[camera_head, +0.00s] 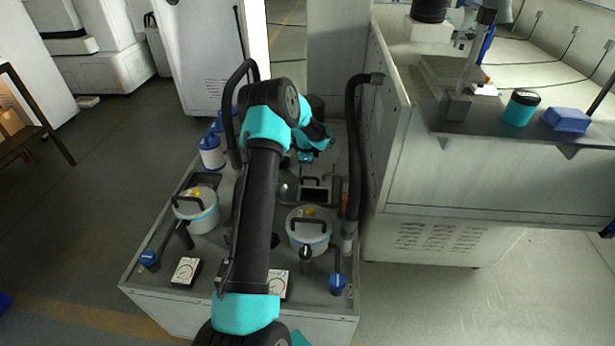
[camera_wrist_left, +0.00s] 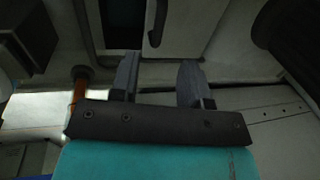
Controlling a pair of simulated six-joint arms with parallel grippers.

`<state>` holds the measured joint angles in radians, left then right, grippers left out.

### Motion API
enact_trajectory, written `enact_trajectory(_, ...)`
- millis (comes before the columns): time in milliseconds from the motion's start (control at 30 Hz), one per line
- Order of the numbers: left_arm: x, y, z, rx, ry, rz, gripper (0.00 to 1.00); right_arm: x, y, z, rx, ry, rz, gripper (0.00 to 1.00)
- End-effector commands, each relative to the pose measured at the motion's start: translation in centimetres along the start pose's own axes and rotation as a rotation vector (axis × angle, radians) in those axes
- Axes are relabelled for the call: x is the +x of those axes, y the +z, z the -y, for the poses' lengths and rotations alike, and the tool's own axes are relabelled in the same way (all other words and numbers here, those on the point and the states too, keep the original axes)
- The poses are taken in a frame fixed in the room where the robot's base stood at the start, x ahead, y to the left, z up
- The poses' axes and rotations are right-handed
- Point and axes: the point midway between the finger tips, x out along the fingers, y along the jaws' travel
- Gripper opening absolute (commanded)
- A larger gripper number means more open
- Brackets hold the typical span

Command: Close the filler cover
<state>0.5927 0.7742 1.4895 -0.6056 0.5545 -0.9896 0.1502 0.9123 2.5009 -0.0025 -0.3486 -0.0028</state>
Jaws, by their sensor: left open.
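My left gripper (camera_head: 305,157) reaches over the back of the machine top in the head view, small and partly covered by my own wrist. In the left wrist view its two dark fingers (camera_wrist_left: 160,82) stand apart with nothing between them. A dark rectangular recess (camera_head: 316,196) lies in the machine top (camera_head: 340,300), in front of the gripper. I cannot tell for certain which part is the filler cover, or how far open it stands. A light grey panel with a dark handle (camera_wrist_left: 155,35) shows beyond the fingers in the wrist view. My right gripper is not in view.
Two round lidded pots, left (camera_head: 197,212) and right (camera_head: 309,232), stand on the machine top. A thick black hose (camera_head: 353,150) rises at its right edge. White-and-blue canisters (camera_head: 211,152) stand at the back left. A bench with a teal tin (camera_head: 521,108) is at right.

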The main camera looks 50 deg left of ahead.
Motion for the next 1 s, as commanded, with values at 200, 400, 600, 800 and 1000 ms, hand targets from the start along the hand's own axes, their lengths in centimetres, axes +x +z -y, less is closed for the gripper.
enact_trajectory(200,3.9,0.1,-0.1,0.000,0.001,0.001,0.42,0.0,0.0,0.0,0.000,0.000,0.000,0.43)
enact_trajectory(400,7.2,0.0,-0.1,-0.001,0.000,0.000,0.42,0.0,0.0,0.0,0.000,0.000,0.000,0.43)
enact_trajectory(600,9.1,0.1,0.0,-0.001,-0.001,0.001,0.42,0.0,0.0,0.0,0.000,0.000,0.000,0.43)
enact_trajectory(800,9.6,0.1,0.0,-0.001,-0.001,0.001,0.42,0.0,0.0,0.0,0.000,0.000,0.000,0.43)
enact_trajectory(1000,9.5,0.0,0.0,-0.001,-0.001,0.001,0.39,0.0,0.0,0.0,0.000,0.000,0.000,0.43)
